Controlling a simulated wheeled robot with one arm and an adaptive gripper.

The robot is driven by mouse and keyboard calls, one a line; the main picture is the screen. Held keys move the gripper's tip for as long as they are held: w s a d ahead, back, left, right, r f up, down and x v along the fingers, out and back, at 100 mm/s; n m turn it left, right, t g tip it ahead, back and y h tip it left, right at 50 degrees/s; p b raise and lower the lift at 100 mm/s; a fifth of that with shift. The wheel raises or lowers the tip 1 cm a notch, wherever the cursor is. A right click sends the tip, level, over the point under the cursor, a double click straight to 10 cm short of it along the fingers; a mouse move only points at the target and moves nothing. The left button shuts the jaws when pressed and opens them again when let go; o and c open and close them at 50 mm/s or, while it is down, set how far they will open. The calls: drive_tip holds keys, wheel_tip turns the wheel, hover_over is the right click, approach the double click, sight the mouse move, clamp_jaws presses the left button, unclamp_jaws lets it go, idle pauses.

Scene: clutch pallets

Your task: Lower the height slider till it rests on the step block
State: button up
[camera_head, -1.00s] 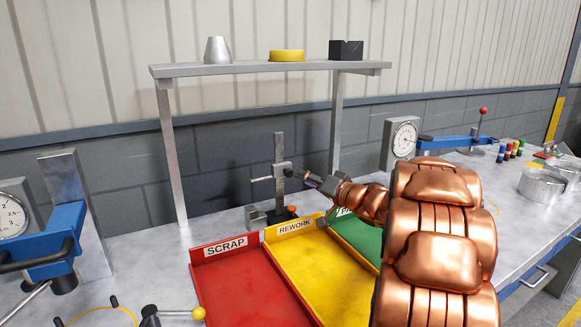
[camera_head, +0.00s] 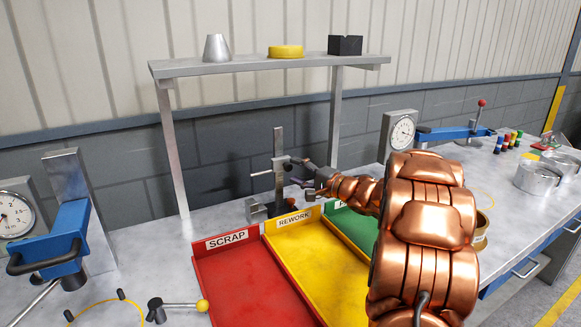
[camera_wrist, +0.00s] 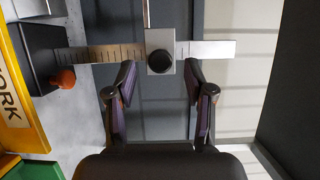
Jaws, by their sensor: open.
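The height slider (camera_head: 281,165) is a small grey block partway up the upright graduated column of the height gauge (camera_head: 279,142). Its thin rod points left, well above the bench. In the wrist view the slider (camera_wrist: 160,45) with its black knob lies just ahead of the fingertips, roughly centred between them. My gripper (camera_head: 302,172) is open at the slider's right side; its two fingers also show in the wrist view (camera_wrist: 160,82). A small grey block (camera_head: 252,207), apparently the step block, stands at the left of the gauge's dark base, below the rod.
An orange knob (camera_head: 291,202) sits on the base. Red scrap (camera_head: 226,240), yellow rework (camera_head: 293,222) and green trays lie in front. A raised shelf (camera_head: 270,68) stands on posts around the gauge. A dial gauge (camera_head: 402,131) with a blue arm is at right.

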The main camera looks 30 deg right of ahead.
sight(290, 168)
drive_tip(key=shift+x, duration=1.95)
clamp_jaws()
